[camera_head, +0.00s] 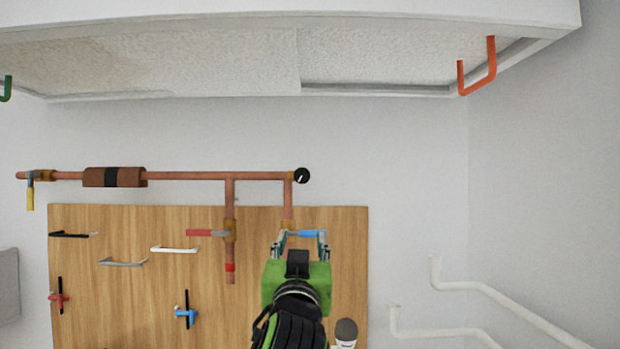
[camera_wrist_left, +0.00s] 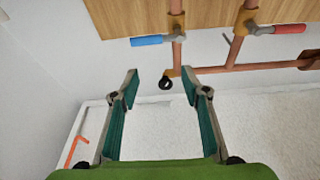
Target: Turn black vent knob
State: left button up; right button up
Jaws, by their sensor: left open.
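The black vent knob (camera_head: 302,175) is a small round knob with a white mark. It sits at the right end of the horizontal copper pipe (camera_head: 200,175), high on the wall. My left gripper (camera_head: 302,240) is open and empty, below the knob in the head view, and its fingertips overlap the blue valve handle (camera_head: 308,233) there. I cannot tell whether they touch it. In the left wrist view, the knob (camera_wrist_left: 166,84) shows between and beyond the open fingers (camera_wrist_left: 163,78), apart from them. My right gripper is not in view.
A wooden board (camera_head: 130,225) on the wall carries several handles and valves. A red valve handle (camera_head: 205,233) is on the left branch pipe. White pipes (camera_head: 480,290) run at the lower right. An orange hook (camera_head: 478,80) hangs from the ceiling opening.

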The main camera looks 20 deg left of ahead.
pick_arm(q)
jog(key=t+y, duration=0.1)
send_near(302, 178)
jog(key=shift+n, duration=0.3)
jog(key=p+x, duration=0.8)
jog(key=shift+w+r, duration=0.2)
jog(key=shift+w+a, duration=0.15)
jog(key=shift+w, duration=0.15)
jog(key=c, duration=1.1)
